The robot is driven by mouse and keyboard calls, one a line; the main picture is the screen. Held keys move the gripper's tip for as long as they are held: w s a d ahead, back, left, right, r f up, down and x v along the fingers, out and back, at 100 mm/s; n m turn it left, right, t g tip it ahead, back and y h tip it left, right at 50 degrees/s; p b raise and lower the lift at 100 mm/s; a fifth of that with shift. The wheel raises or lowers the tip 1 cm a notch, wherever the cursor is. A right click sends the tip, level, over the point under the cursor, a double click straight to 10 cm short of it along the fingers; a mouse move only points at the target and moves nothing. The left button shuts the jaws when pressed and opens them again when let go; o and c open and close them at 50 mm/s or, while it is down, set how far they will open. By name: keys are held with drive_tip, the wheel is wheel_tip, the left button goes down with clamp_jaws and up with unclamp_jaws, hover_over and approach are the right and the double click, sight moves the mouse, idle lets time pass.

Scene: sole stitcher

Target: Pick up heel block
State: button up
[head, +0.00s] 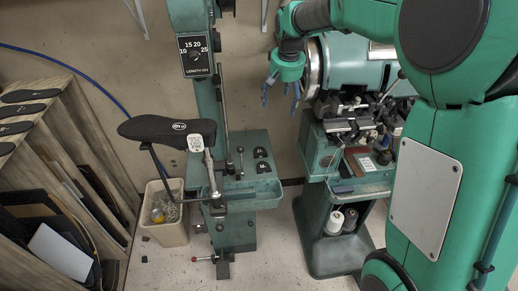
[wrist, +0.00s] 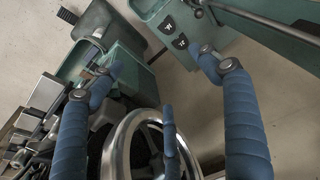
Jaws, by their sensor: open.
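Two small dark blocks with white marks, which look like the heel blocks, lie one beside the other on the green ledge of the sole stitcher. In the head view the upper one (head: 261,152) and the lower one (head: 263,167) are near the ledge's right edge. In the wrist view they show at the top centre, one (wrist: 167,23) above the other (wrist: 181,42). My gripper (head: 281,98) has blue padded fingers. It is open and empty, up and to the right of the blocks and well apart from them. The fingers (wrist: 155,66) also show in the wrist view.
A dark sole (head: 165,130) sits on the stitcher's arm left of the ledge. A green machine (head: 350,60) with a handwheel (wrist: 135,150) stands close to my gripper on the right. A bin (head: 166,215) stands on the floor at the left.

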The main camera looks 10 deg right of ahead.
drive_tip(key=w+f+p, duration=0.2)
drive_tip(key=w+f, duration=0.3)
drive_tip(key=w, duration=0.3)
drive_tip(key=g+p, duration=0.3)
drive_tip(key=p, duration=0.2)
hover_over(260, 151)
wheel_tip(260, 151, down, 27)
drive_tip(key=shift+f, duration=4.3)
drive_tip(key=shift+f, duration=0.15)
drive_tip(key=shift+f, duration=2.45)
